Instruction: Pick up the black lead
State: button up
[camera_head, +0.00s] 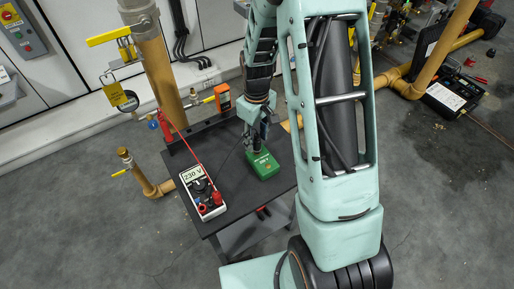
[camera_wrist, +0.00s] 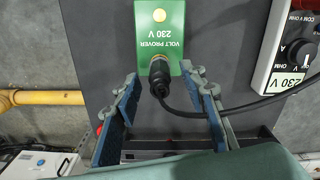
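The black lead (camera_wrist: 161,82) shows in the wrist view with its plug end standing at the lower edge of the green volt prover (camera_wrist: 173,32). Its cable curves off to the right towards the multimeter (camera_wrist: 296,58). My gripper (camera_wrist: 162,76) is open, with one finger on each side of the plug and visible gaps between. In the head view my gripper (camera_head: 258,140) is over the near-back part of the dark table, just behind the green prover (camera_head: 264,165). The multimeter (camera_head: 203,193) lies left of it, reading 230 V. The lead's plug is hidden there.
The dark table (camera_head: 240,205) holds the prover and multimeter. A red lead (camera_head: 180,138) runs from the multimeter to the yellow pipework (camera_head: 160,75) behind. An orange device (camera_head: 223,97) is at the back. More pipes and a black case (camera_head: 452,95) stand right.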

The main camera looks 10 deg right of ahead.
aim_at(257, 145)
notch_tip(257, 145, down, 4)
jog(key=shift+r, duration=0.25)
jog(key=shift+c, duration=0.3)
grip_shut()
